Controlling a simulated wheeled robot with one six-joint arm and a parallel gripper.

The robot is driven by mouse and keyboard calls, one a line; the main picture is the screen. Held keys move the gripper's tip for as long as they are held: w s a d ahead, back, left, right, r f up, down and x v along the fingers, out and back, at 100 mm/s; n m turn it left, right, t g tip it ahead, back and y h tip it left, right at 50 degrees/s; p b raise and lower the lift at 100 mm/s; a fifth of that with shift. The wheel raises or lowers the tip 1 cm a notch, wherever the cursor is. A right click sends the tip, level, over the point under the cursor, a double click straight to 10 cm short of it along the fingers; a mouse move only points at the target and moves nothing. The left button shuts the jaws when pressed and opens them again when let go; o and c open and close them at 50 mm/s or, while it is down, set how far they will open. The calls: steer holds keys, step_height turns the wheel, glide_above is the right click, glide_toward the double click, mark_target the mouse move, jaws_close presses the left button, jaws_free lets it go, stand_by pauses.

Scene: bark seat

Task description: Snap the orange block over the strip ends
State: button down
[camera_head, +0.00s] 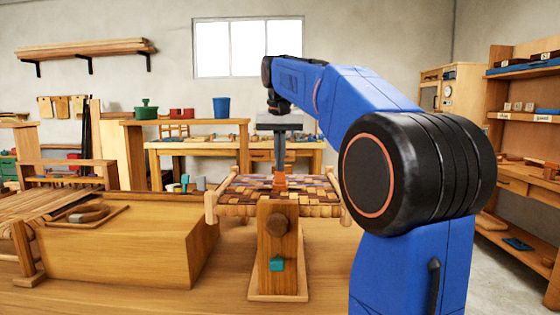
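The orange block (279,182) is small and upright at the middle of a woven seat (243,195) of brown, tan and dark strips. The seat lies on a wooden frame above a wooden stand (275,225). My gripper (280,168) points straight down over the seat, its narrow fingers close together and the block between or right below their tips. It looks shut on the block's upper part. The block's foot appears to be at the weave, but whether it touches is too small to tell. The strip ends under it cannot be made out.
A wooden box (125,250) stands left of the stand, with small teal and grey pieces (190,183) behind it. A teal piece (277,265) is on the stand's front. My arm covers the right side. Open bench top (225,280) lies around the stand.

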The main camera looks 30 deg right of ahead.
steer(key=shift+r, duration=0.1)
step_height(320, 180, up, 8)
stand_by(0.8)
stand_by(0.5)
